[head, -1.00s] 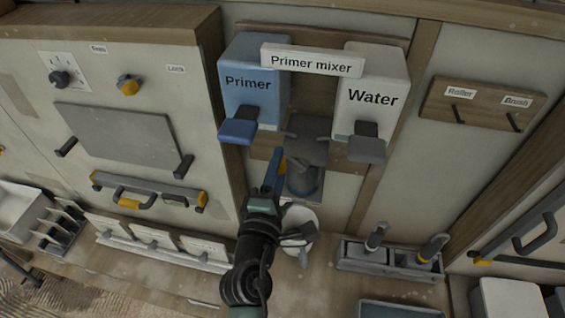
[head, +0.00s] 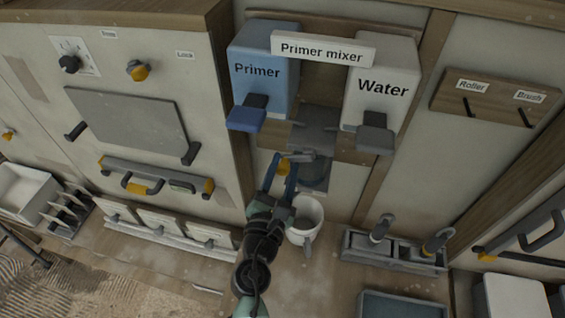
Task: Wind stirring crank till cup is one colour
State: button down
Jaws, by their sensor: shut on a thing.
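The primer mixer stands on the wall, with a blue Primer tank (head: 262,72) at left and a white Water tank (head: 384,80) at right. My gripper (head: 282,164) is below the Primer tank, its two blue fingers shut on the yellow-orange crank knob (head: 284,167). The grey crank arm (head: 301,157) runs from the knob to the right, under the grey mixer part (head: 314,132).
A white mug (head: 306,216) stands right beside my gripper. A grey holder (head: 392,250) with two handled tools is at the lower right. A cabinet with a handle bar (head: 155,178) is at left. Roller and brush hooks (head: 492,100) are at upper right.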

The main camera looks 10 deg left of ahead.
jog(key=n, duration=0.4)
jog(key=d+f+n, duration=0.1)
jog(key=shift+w+n, duration=0.1)
jog(key=shift+n, duration=0.3)
jog(key=shift+d+f+n+p, duration=0.15)
jog(key=shift+d+n, duration=0.1)
jog(key=shift+n, duration=0.5)
jog(key=shift+d+f+n+p, duration=0.1)
jog(key=shift+d+f+n, duration=0.1)
jog(key=shift+n, duration=0.5)
jog(key=shift+d+f+n+p, duration=0.15)
jog(key=shift+d+n, duration=0.1)
jog(key=shift+n, duration=0.5)
jog(key=c, duration=0.6)
grip_release()
jog(key=shift+f, duration=0.1)
jog(key=shift+c, duration=0.2)
jog(key=shift+o, duration=0.3)
jog(key=shift+f, duration=0.1)
jog(key=shift+d+f, duration=0.1)
jog(key=s+b, duration=0.2)
jog(key=s, duration=1.1)
jog(key=shift+b, duration=0.35)
